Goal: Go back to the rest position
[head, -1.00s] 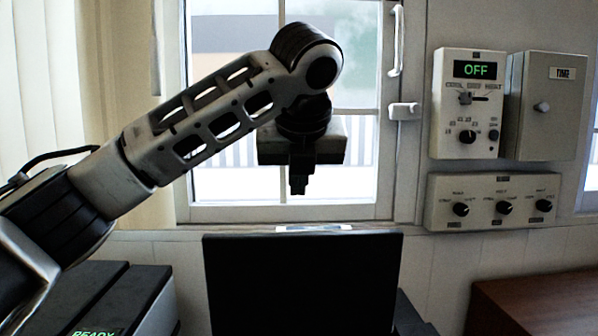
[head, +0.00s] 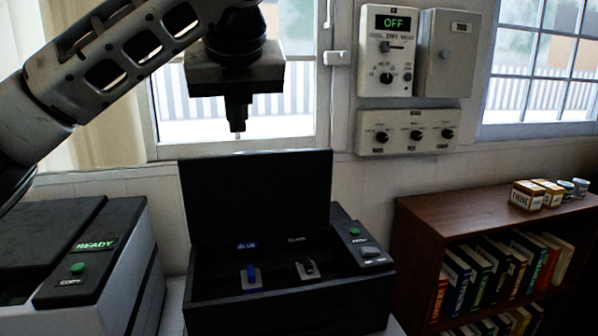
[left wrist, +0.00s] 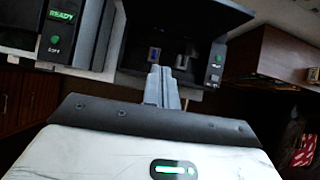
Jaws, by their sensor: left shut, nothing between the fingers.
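My left gripper (head: 238,128) hangs in front of the window in the head view, above the raised lid of a black box, fingers down and shut with nothing between them. In the left wrist view its fingers (left wrist: 161,85) are together and point toward the black box (left wrist: 130,75). My left arm comes in from the upper left of the head view. My right gripper is not in view.
A copier (head: 60,290) is at left, a bookshelf (head: 430,212) at right. Control panels (head: 388,70) hang on the wall.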

